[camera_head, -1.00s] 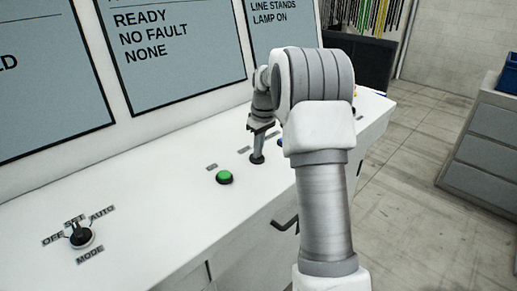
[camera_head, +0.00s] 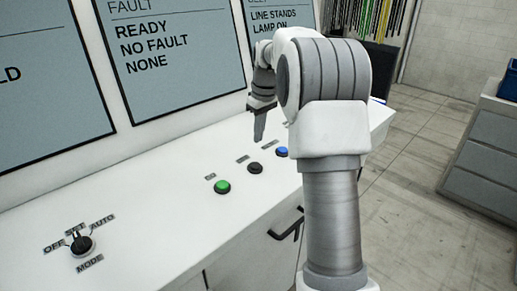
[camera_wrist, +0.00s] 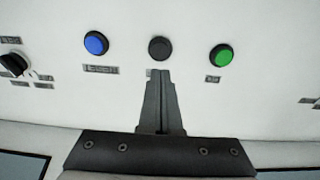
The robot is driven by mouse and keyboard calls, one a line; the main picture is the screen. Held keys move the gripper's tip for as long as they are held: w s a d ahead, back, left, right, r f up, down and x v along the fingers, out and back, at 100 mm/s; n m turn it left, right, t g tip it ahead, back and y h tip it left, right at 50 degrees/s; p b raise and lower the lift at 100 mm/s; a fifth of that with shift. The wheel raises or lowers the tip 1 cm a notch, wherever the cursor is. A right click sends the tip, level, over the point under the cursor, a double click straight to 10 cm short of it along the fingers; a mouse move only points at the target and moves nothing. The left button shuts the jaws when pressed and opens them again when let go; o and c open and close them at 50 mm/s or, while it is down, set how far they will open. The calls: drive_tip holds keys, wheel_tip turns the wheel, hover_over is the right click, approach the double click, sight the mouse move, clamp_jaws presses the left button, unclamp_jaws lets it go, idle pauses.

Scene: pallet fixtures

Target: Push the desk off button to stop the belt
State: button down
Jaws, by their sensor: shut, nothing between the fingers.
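A black button (camera_head: 255,168) sits on the white desk top (camera_head: 150,205) between a green button (camera_head: 223,187) and a blue button (camera_head: 281,152). The wrist view shows the black button (camera_wrist: 160,49) just beyond my fingertips, with the blue button (camera_wrist: 96,43) on its left and the green button (camera_wrist: 221,55) on its right. My gripper (camera_head: 259,138) is shut and empty, pointing down above the desk and apart from the black button. The small label by the black button is too blurred to read; the gripper partly hides it in the wrist view.
A mode selector knob (camera_head: 81,241) is at the desk's left. Upright screens stand behind the desk; one (camera_head: 170,45) reads "READY, NO FAULT, NONE", another (camera_head: 282,18) "LINE STANDS, LAMP ON". A grey cabinet (camera_head: 490,140) stands at the right across open floor.

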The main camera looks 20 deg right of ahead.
drive_tip(key=shift+s+d+r, duration=0.1)
drive_tip(key=shift+s+r, duration=0.05)
drive_tip(key=shift+r, duration=0.85)
drive_tip(key=shift+s+d+r, duration=0.1)
drive_tip(key=shift+s+r, duration=0.05)
drive_tip(key=shift+r, duration=0.8)
drive_tip(key=s+a+r+m+t, duration=0.1)
drive_tip(key=s+a+r, duration=0.2)
drive_tip(key=s+a, duration=0.35)
drive_tip(key=s+a+r+m+t, duration=0.1)
drive_tip(key=s+a+r, duration=0.3)
drive_tip(key=s, duration=0.5)
drive_tip(key=s+a+f+m+t, duration=0.1)
drive_tip(key=s+a+f, duration=0.1)
drive_tip(key=s, duration=0.6)
drive_tip(key=s+a+f+m, duration=0.1)
drive_tip(key=s+a+f, duration=0.2)
drive_tip(key=s+f, duration=0.2)
drive_tip(key=s, duration=0.3)
drive_tip(key=shift+s+a+t, duration=0.15)
drive_tip(key=shift+s+t, duration=0.25)
